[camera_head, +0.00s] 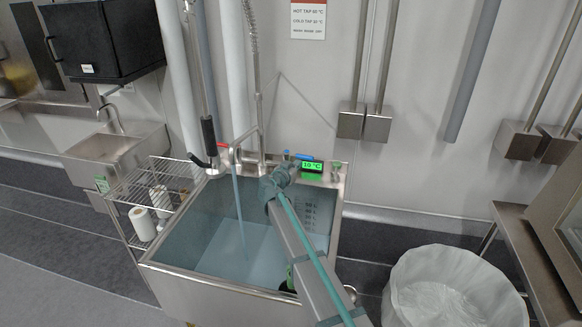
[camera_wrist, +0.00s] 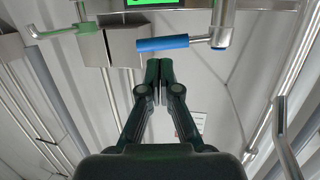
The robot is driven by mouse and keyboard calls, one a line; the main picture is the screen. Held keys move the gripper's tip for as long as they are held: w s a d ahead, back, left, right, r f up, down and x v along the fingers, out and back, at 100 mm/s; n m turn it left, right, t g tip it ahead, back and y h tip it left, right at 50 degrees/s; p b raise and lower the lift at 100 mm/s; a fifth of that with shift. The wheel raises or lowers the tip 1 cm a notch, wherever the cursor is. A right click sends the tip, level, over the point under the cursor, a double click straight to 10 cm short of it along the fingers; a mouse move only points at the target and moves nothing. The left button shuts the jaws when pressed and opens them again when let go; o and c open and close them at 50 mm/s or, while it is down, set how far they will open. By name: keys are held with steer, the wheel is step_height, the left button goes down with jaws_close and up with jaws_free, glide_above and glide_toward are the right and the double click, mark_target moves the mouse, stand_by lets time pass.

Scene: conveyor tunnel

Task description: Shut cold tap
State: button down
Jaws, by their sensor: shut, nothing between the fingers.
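The cold tap's blue lever (camera_wrist: 163,43) lies just beyond my fingertips in the wrist view, reaching left from a metal valve post (camera_wrist: 222,25). It also shows as a small blue bar (camera_head: 304,157) behind the sink in the head view. My gripper (camera_wrist: 158,62) is shut and empty, its fingertips close below the lever; I cannot tell whether they touch. In the head view my wrist covers the fingers. A red lever (camera_head: 223,146) sits left of the spout. A water stream (camera_head: 239,205) falls from the spout into the sink (camera_head: 215,292).
A green display (camera_head: 312,166) reading about 10 °C sits beside the blue lever. A sprayer hose (camera_head: 252,35) and black-handled pipe (camera_head: 209,135) rise behind the sink. A lined bin (camera_head: 450,280) stands right, a wire rack (camera_head: 150,190) left.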

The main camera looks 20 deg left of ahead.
mark_target(304, 158)
steer(key=shift+p+x, duration=0.85)
steer(key=shift+x, duration=1.75)
steer(key=shift+a+f, duration=0.1)
steer(key=shift+f, duration=0.05)
